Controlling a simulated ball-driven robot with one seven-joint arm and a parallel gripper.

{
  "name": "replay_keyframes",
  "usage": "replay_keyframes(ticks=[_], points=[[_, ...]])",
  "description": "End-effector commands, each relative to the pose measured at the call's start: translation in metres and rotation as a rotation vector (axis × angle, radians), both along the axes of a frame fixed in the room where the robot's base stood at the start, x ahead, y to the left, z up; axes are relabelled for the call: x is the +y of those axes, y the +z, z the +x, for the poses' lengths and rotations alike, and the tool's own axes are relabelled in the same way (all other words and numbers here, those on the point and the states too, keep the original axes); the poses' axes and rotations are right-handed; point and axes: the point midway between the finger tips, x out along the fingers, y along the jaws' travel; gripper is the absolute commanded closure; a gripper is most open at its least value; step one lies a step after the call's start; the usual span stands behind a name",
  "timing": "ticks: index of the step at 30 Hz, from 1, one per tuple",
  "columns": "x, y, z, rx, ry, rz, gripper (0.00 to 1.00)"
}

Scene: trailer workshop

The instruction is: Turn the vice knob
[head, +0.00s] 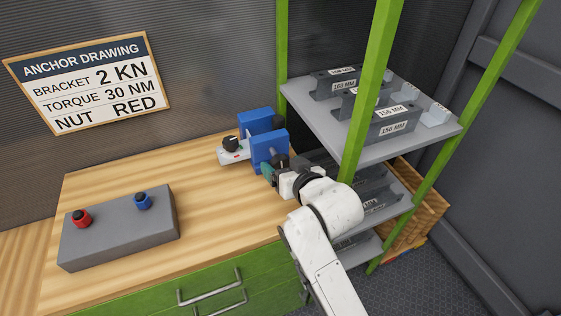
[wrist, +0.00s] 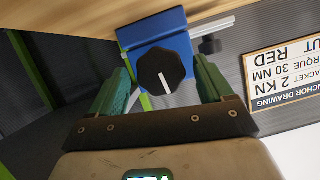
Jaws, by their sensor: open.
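The blue vice (head: 268,145) stands at the back right of the wooden bench, and its blue front face (wrist: 150,38) fills the upper middle of the wrist view. The vice knob (wrist: 160,72) is black and many-sided with a white line, which looks near upright in that view. My gripper (head: 272,170) is at the front of the vice, its green fingers apart. In the wrist view, one finger (wrist: 117,90) appears left of the knob and the other (wrist: 209,80) right of it. I cannot tell whether they touch it. In the head view my gripper partly hides the knob.
A small black dial (head: 231,144) sits on a pale block left of the vice. A grey box (head: 120,229) with red and blue buttons lies on the bench (head: 190,187). A green-posted shelf (head: 310,112) with labelled grey brackets stands close right of my arm.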

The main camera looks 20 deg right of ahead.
Motion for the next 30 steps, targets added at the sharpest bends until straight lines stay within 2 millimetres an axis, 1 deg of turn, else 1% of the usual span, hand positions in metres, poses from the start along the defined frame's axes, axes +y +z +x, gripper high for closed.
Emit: replay_keyframes(ticks=[1,3,6,11,18,30], points=[[0.000,-0.002,0.007,0.000,-0.001,0.000,0.20],[0.001,-0.006,0.015,0.000,-0.001,0.000,0.20],[0.001,-0.009,0.022,0.000,0.000,0.000,0.20],[0.001,-0.011,0.027,0.000,0.000,0.000,0.20],[0.001,-0.011,0.027,0.000,0.000,0.000,0.21],[0.001,-0.011,0.026,0.000,0.000,0.000,0.59]])
